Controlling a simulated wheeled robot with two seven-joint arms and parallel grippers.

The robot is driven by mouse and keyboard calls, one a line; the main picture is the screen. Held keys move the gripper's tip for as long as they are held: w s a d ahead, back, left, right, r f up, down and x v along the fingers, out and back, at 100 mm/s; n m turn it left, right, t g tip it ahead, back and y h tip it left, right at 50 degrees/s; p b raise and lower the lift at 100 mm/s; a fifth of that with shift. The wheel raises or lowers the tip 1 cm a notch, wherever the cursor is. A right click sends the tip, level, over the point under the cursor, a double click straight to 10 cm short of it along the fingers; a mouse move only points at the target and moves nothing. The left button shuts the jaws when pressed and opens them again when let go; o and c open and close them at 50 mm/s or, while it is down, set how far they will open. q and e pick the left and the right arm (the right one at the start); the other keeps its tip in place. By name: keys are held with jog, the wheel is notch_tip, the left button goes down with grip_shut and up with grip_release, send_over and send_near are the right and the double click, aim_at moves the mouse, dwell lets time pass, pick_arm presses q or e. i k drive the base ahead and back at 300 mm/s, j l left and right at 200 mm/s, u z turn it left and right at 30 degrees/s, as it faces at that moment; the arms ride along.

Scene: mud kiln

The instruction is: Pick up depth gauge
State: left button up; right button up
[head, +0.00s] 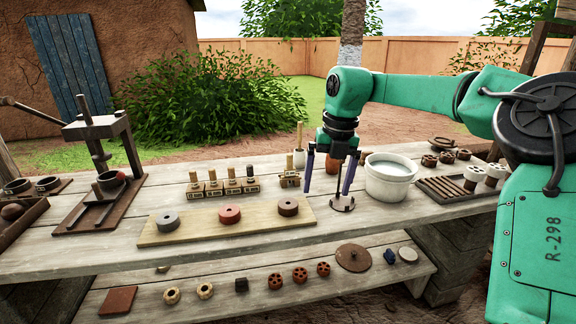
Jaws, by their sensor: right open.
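A small dark round base with a thin upright rod (342,204), which looks like the depth gauge, stands on the table beside the white bucket. My right gripper (327,193) points straight down above the table, with its two purple-grey fingers spread apart. The right finger is in line with the gauge's rod and hides part of it. I cannot tell whether they touch. No object shows held between the fingers. My left gripper is not in view.
The white bucket of liquid (390,178) stands close to the right of the gripper. A pale board (185,232) with three round discs lies to the left. Several wooden-handled stamps (230,187) stand behind it. A press (100,170) is at far left. A lower shelf (230,290) holds small parts.

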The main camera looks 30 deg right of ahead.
aim_at(289, 171)
jog(key=i+l, duration=0.2)
jog(key=i, duration=0.2)
jog(key=i+l, duration=0.25)
jog(key=i, duration=0.15)
jog(key=i+l, duration=0.2)
jog(key=i, duration=0.25)
